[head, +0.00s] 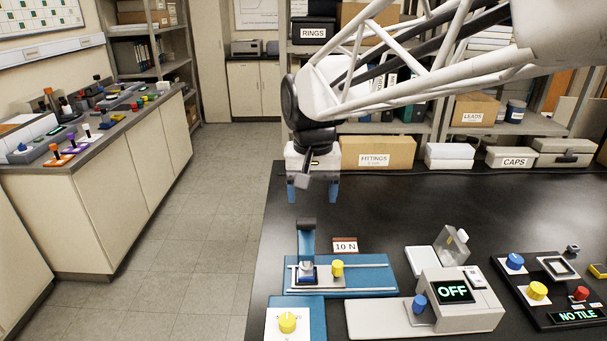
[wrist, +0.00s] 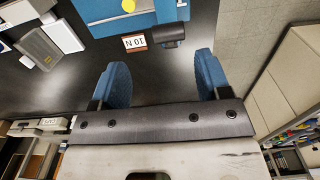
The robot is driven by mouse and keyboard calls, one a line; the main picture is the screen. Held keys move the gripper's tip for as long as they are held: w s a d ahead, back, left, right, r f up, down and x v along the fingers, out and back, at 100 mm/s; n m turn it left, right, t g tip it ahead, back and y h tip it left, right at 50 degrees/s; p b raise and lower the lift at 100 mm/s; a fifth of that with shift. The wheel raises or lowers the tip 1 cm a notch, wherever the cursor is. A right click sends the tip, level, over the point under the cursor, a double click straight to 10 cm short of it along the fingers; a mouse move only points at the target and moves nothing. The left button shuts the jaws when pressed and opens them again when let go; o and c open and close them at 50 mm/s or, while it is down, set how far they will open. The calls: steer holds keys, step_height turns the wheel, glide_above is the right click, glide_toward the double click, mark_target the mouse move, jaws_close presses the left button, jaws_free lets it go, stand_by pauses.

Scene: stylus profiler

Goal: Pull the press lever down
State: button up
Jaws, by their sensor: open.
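The press (head: 380,282) is a blue base with pale rails at the front of the black bench. A blue upright with a dark top (head: 306,224) rises at its left; it looks like the press lever, though I cannot be sure. Its dark end also shows in the wrist view (wrist: 168,34), beyond my fingers. A yellow knob (head: 338,267) sits on the base, and a "10 N" sign (head: 345,245) lies behind it. My gripper (head: 312,191) has blue fingers, points down, and is open and empty. It hangs above and behind the upright, apart from it.
A yellow dial (head: 288,322) is in front. Boxes line the back edge.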

mark_target(306, 220)
steer(key=shift+w+a, duration=0.4)
steer(key=shift+a, duration=0.15)
steer(key=shift+f, duration=3.9)
steer(key=c, duration=1.3)
